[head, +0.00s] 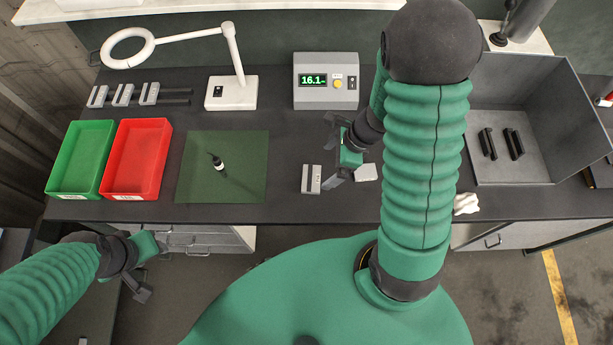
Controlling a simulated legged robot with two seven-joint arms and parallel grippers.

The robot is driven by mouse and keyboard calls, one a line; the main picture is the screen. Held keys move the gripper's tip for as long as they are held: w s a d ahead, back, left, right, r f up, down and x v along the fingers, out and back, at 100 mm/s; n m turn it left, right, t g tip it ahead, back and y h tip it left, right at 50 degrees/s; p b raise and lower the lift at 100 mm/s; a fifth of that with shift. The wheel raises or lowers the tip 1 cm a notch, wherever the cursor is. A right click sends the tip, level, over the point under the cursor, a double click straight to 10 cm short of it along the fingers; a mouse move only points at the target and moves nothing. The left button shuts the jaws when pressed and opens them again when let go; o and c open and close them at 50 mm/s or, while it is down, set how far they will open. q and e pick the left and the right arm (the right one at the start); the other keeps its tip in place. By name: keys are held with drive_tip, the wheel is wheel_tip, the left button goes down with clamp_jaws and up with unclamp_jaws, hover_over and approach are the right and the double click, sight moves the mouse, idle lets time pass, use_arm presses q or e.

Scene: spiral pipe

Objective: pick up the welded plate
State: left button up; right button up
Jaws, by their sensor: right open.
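I cannot tell for certain which piece is the welded plate. A small light-grey metal piece (311,179) with a dark slot stands near the front edge of the dark table, left of my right gripper. A flat pale piece (366,172) lies to the right of that gripper, partly hidden by it. My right gripper (330,150) is open, over the table between these pieces, with its jaws toward the left. No held object shows in it. My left gripper (150,272) is low at the left, in front of the table edge and apart from the pieces. Its jaws are unclear.
A green bin (80,190) and a red bin (137,190) stand left of a green mat (250,190) with a small bottle (217,163). Behind are a lamp (232,92), a display box (326,66) and grey pieces on rails (123,95). A grey open box (510,168) holds black bars.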

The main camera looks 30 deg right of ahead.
drive_tip(key=b, duration=0.1)
hover_over(312, 178)
drive_tip(key=s+d, duration=0.1)
drive_tip(key=s, duration=0.1)
drive_tip(key=f, duration=0.5)
drive_tip(key=shift+w+d+f, duration=0.1)
drive_tip(key=shift+d+f, duration=0.1)
drive_tip(key=shift+f, duration=0.05)
drive_tip(key=f, duration=0.2)
drive_tip(key=w+f+b, duration=0.1)
drive_tip(key=f, duration=0.1)
drive_tip(key=shift+f, duration=0.35)
drive_tip(key=shift+w+a+f, duration=0.15)
drive_tip(key=shift+f, duration=0.1)
drive_tip(key=shift+a, duration=0.25)
drive_tip(key=shift+w+a, duration=0.1)
drive_tip(key=c, duration=0.4)
drive_tip(key=shift+d, duration=0.2)
drive_tip(key=c, duration=1.6)
use_arm(q)
drive_tip(key=x, duration=0.2)
drive_tip(key=shift+f, duration=0.4)
use_arm(e)
drive_tip(key=shift+o, duration=0.2)
drive_tip(key=shift+r, duration=0.15)
